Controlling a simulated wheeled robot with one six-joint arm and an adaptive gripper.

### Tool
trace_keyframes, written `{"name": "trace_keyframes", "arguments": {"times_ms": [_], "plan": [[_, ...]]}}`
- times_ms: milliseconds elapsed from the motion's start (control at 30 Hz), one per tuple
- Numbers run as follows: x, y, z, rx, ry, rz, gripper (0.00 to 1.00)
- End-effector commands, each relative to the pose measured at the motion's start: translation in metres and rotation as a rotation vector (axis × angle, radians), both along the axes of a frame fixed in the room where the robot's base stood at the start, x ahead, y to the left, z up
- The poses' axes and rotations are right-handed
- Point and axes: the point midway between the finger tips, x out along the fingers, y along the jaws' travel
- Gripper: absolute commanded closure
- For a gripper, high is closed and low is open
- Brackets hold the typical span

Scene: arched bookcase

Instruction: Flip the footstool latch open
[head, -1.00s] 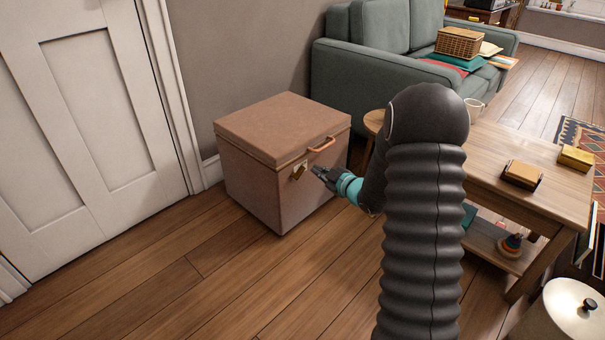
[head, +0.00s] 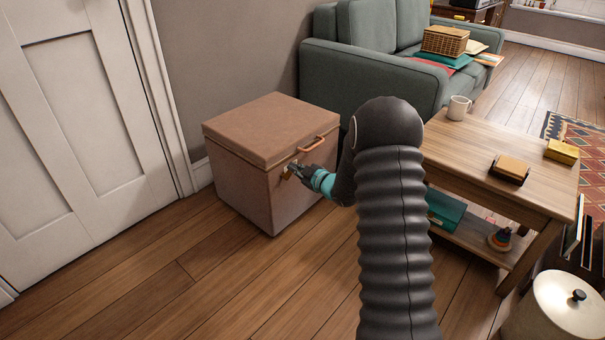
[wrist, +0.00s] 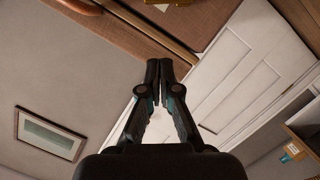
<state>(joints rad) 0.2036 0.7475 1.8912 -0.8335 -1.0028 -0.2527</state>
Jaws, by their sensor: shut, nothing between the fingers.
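The footstool (head: 246,185) is a brown-pink box with a lid, standing on the floor by the wall. A copper-coloured handle (head: 314,144) is on the lid's front. The small brass latch (head: 286,174) sits on the front just below the lid seam, partly hidden by my gripper (head: 291,169). My gripper is shut and empty, its tips at or very near the latch; I cannot tell whether they touch. In the wrist view the closed fingers (wrist: 160,62) point at a brown surface with a seam, seemingly the footstool (wrist: 205,18). The latch's position is unclear.
A wooden table (head: 470,150) with a mug (head: 459,107) and small boxes stands to the right of my arm. A green sofa (head: 400,80) is behind the footstool. A white door (head: 80,120) is at left. The floor in front is clear.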

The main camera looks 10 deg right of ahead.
Motion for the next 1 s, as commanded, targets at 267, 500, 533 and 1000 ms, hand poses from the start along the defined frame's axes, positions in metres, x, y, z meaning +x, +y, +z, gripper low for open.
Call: {"name": "trace_keyframes", "arguments": {"times_ms": [267,500,533,1000], "plan": [[0.036,0.01,-0.021,0.0,0.004,-0.003,1.0],[0.043,-0.001,-0.037,0.0,0.002,-0.001,1.0],[0.044,-0.001,-0.038,0.0,0.001,-0.001,1.0],[0.044,-0.001,-0.04,0.002,0.003,0.002,1.0]]}}
